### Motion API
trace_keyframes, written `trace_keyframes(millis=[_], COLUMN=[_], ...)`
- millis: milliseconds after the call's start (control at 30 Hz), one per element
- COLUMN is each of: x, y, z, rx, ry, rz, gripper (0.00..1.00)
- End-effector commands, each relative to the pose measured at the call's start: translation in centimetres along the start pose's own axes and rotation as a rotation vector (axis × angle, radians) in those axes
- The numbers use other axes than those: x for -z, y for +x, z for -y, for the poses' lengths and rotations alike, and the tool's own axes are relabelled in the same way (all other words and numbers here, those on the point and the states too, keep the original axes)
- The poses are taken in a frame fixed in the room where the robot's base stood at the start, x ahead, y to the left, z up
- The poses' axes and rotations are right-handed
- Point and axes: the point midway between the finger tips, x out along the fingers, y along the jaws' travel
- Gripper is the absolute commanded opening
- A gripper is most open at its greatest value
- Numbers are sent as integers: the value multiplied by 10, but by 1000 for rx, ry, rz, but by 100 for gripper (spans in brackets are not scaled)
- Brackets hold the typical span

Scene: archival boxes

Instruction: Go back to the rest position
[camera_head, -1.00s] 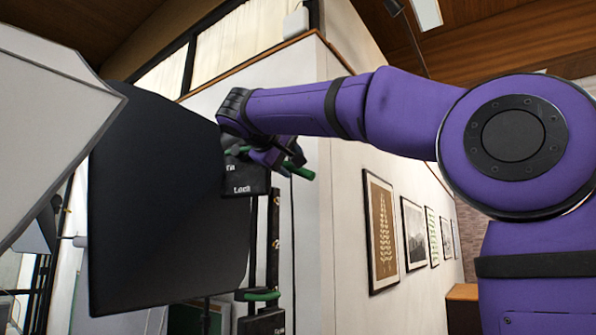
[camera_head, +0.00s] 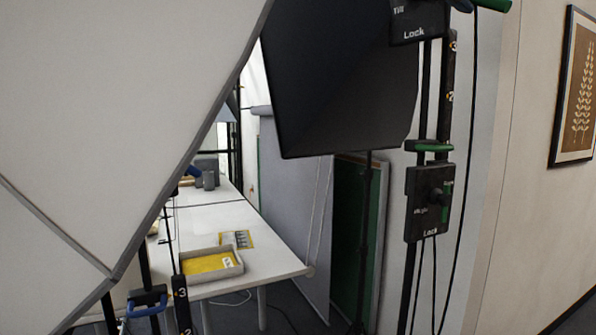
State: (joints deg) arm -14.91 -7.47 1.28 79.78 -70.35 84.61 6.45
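Neither my arm nor my gripper shows in the head view. The upper black control block (camera_head: 420,22), marked "Lock", is at the top right, with a green handle (camera_head: 490,4) at the frame's top edge. A lower black block (camera_head: 427,205), also marked "Lock", sits on the same black stand, with a second green handle (camera_head: 428,147) above it. I cannot tell where my gripper is relative to these.
A large white panel (camera_head: 110,110) fills the near left. A black panel (camera_head: 340,75) stands behind it. A white table (camera_head: 275,262) holds a shallow tray (camera_head: 187,279) with a yellow inside. A framed picture (camera_head: 575,100) hangs at the right.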

Motion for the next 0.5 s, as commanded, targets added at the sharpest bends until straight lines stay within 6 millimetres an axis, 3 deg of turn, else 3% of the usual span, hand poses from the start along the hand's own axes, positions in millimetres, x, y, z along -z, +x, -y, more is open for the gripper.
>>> trace_keyframes(millis=[167,333,500], x=[-60,-137,-217], y=[15,19,12], z=[48,116,185], rx=[205,460,703], ry=[-47,-53,4], rz=[9,29,66], gripper=[51,51,51])
